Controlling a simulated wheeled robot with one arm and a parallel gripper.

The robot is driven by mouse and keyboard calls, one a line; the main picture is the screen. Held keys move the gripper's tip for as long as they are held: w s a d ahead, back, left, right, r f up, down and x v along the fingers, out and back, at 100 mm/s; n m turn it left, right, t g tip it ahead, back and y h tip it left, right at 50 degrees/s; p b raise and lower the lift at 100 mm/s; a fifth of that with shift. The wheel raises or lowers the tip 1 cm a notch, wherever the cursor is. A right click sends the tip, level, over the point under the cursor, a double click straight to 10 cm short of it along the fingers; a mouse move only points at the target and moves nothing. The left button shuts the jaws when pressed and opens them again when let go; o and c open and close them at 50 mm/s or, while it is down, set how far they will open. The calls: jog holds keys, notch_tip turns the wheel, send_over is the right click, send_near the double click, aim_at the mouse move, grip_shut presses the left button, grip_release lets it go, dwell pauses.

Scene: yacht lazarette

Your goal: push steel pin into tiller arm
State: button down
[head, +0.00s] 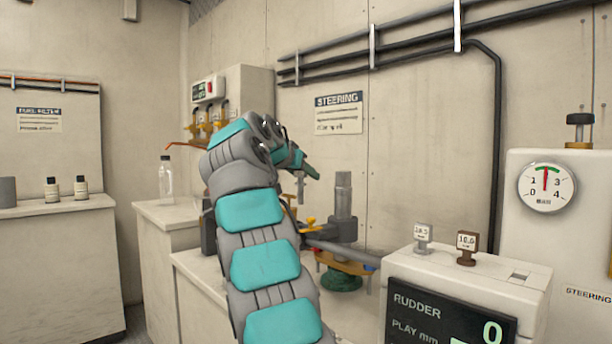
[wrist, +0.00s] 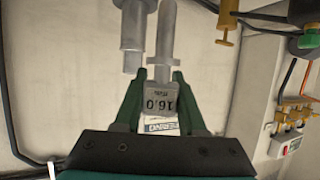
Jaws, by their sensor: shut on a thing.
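My gripper (head: 302,168) is shut on the grey steel pin, whose block head is marked 16.0 (wrist: 160,100) in the wrist view. The pin's plain shaft (wrist: 168,35) sticks out beyond the green fingers. In the head view the pin (head: 300,188) hangs below the fingers, left of and apart from the upright grey post (head: 343,195). A grey bar (head: 345,254), which looks like the tiller arm, runs rightward from low beside the post's base. My arm hides its left part, and I cannot see the pin hole.
Two other tagged pins, a light one (head: 423,238) and a brown one (head: 466,247), stand on the rudder display box (head: 450,300) at right. A bottle (head: 166,180) stands on the left bench. A yellow-handled part (head: 308,222) sits near the post. Pipes run along the wall.

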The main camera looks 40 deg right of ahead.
jog(key=b, duration=0.4)
send_over(305, 225)
jog(key=shift+w+d+f, duration=0.1)
jog(key=shift+f, duration=1.1)
jog(key=shift+w+d+f, duration=0.1)
jog(key=shift+f, duration=1.05)
jog(key=shift+f+b, duration=2.65)
jog(key=shift+b, duration=0.1)
dwell(0.3)
jog(key=shift+c, duration=2)
grip_release()
jog(key=shift+a, duration=0.1)
jog(key=v, duration=0.7)
jog(key=shift+s+a+r, duration=0.15)
jog(key=shift+a+r, duration=0.05)
jog(key=shift+a, duration=0.05)
jog(key=shift+r, duration=0.1)
